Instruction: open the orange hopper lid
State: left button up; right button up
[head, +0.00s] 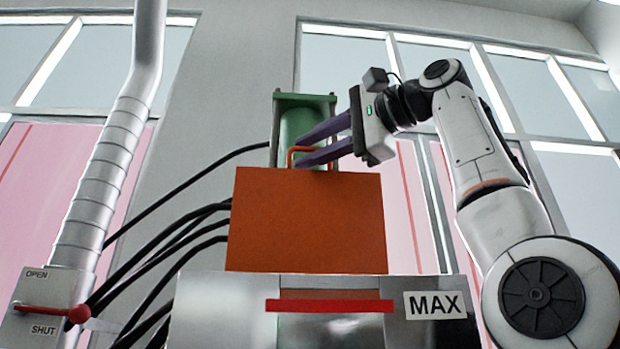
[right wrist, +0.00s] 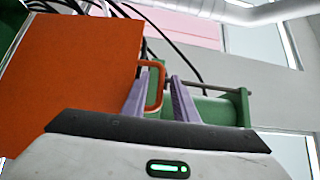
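The orange hopper lid (head: 305,222) shows as a flat panel raised above the grey metal hopper front (head: 225,305); its exact tilt is hard to tell. Its orange handle (head: 291,156) is at the top edge. My right gripper (head: 300,148) reaches in from the right, with its purple fingers spread apart at the handle. In the right wrist view, the lid (right wrist: 75,75) fills the left side, and the handle (right wrist: 158,85) shows between the open fingers (right wrist: 160,80), one finger close beside or inside its loop. My left gripper is not in view.
A green cylinder unit (head: 303,110) stands behind the lid. A red bar (head: 330,306) and a MAX label (head: 434,305) are on the hopper front. Black cables (head: 180,240) run at the left, near a metal pipe (head: 105,170) and a red OPEN/SHUT lever (head: 50,310).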

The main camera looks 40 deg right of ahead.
jog(key=s+d+b, duration=0.1)
jog(key=s+d, duration=0.1)
jog(key=s, duration=0.8)
jog(key=shift+f+b, duration=0.15)
jog(key=shift+b, duration=0.15)
